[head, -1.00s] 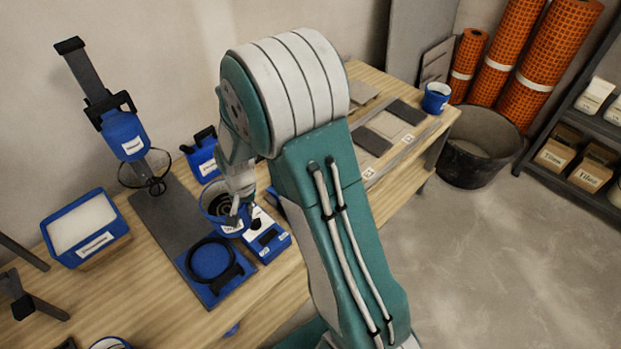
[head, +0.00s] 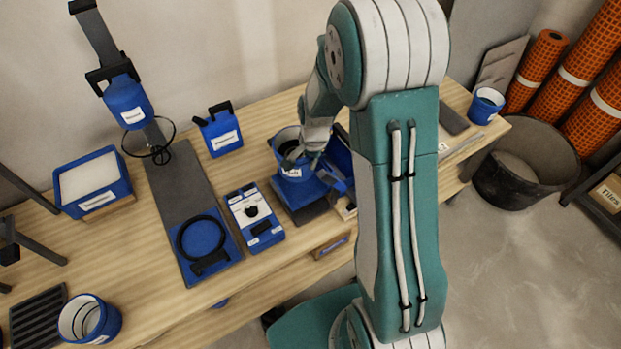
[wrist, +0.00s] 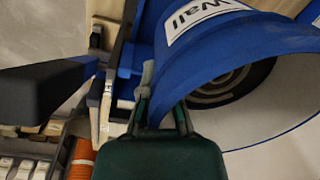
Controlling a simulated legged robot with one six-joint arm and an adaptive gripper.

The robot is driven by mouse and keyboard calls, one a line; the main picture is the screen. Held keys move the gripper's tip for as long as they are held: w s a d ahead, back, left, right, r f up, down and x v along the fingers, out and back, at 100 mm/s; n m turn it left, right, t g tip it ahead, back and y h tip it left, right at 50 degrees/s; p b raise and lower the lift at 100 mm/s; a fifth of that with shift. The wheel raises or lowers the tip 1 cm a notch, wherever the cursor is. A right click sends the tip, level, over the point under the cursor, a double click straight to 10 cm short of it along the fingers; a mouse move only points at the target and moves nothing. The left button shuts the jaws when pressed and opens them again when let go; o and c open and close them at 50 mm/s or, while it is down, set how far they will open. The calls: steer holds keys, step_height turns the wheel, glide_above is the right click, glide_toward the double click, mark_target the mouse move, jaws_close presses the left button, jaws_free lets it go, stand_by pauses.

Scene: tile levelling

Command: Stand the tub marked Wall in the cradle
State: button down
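The blue tub marked Wall (wrist: 235,45) fills the upper right of the wrist view, tilted in that picture, with its dark ringed inside visible. In the head view the tub (head: 284,170) is at the bench's middle, its mouth up. My gripper (head: 314,158) is at the tub's right side, shut on its wall; the fingers (wrist: 160,108) are partly hidden by the tub in the wrist view. A blue holder with a dark base, apparently the cradle (head: 306,203), is just below the tub. My arm hides part of it, and I cannot tell whether they touch.
A blue-and-white device (head: 254,214) and a mat with a black ring (head: 203,240) lie left of the holder. A blue container (head: 221,130) stands behind. Other blue tubs stand at front left (head: 88,320) and far right (head: 487,105). A black bucket (head: 525,160) is on the floor.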

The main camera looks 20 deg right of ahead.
mark_target(311, 175)
step_height(311, 175, down, 4)
steer(key=shift+d+r, duration=0.1)
steer(key=shift+d, duration=0.05)
steer(key=shift+d+f, duration=0.45)
steer(key=shift+f, duration=0.15)
step_height(311, 175, down, 2)
steer(key=shift+f, duration=0.15)
steer(key=shift+a+f, duration=0.15)
steer(key=shift+f, duration=0.2)
steer(key=shift+a, duration=0.25)
steer(key=c, duration=1.3)
jaws_free()
steer(key=shift+f, duration=0.1)
steer(key=o, duration=0.5)
steer(key=shift+d, duration=0.25)
